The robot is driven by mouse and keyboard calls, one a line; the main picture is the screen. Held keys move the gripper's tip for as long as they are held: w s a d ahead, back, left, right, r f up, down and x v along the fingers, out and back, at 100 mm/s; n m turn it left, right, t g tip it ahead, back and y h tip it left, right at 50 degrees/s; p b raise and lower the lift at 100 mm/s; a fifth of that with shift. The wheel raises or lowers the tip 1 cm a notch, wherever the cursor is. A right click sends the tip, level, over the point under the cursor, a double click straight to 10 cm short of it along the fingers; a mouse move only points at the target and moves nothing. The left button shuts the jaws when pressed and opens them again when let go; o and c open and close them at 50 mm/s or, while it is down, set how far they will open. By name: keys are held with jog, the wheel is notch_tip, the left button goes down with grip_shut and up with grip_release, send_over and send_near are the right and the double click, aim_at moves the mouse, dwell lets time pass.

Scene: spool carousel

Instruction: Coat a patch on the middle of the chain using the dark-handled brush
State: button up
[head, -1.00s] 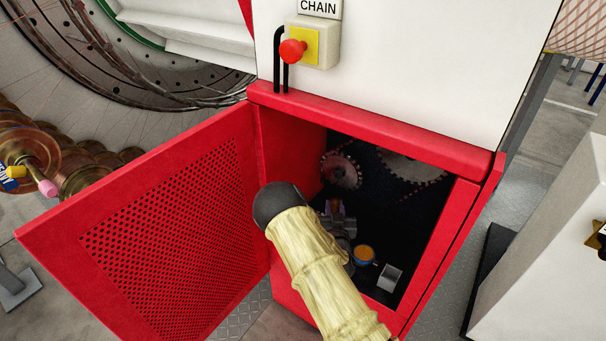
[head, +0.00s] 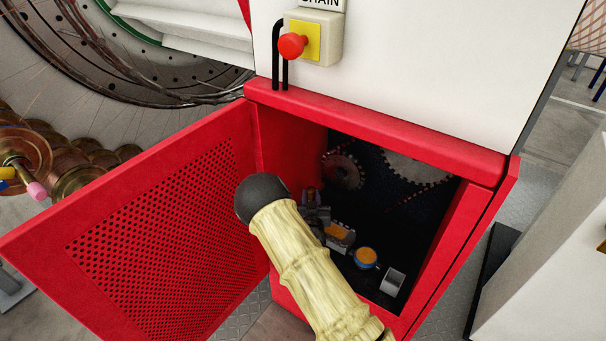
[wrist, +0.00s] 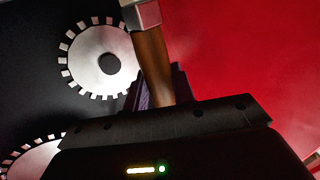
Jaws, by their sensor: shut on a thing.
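My gripper (wrist: 156,92) is shut on a brush (wrist: 152,62) with a brown handle, seen in the wrist view. The handle points up out of the purple fingers to a grey metal ferrule (wrist: 141,14); the bristles are out of frame. In the head view my gripper (head: 312,203) is inside the open red cabinet, partly hidden by my arm. The chain (head: 405,201) seems to be a faint reddish line between toothed wheels in the dark interior; its middle is hard to make out. A toothed wheel (wrist: 100,60) is left of the brush in the wrist view.
A blue-rimmed pot with orange contents (head: 366,258), a grey box (head: 392,282) and a grey block with an orange-brown top (head: 340,235) are on the cabinet floor. The perforated red door (head: 160,205) stands open at left. A red knob (head: 292,45) is above.

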notch_tip(320, 180, up, 8)
jog(key=w+a+p, duration=0.1)
jog(key=p, duration=0.3)
jog(key=shift+a+p, duration=0.3)
jog(key=shift+f, duration=0.2)
dwell(0.8)
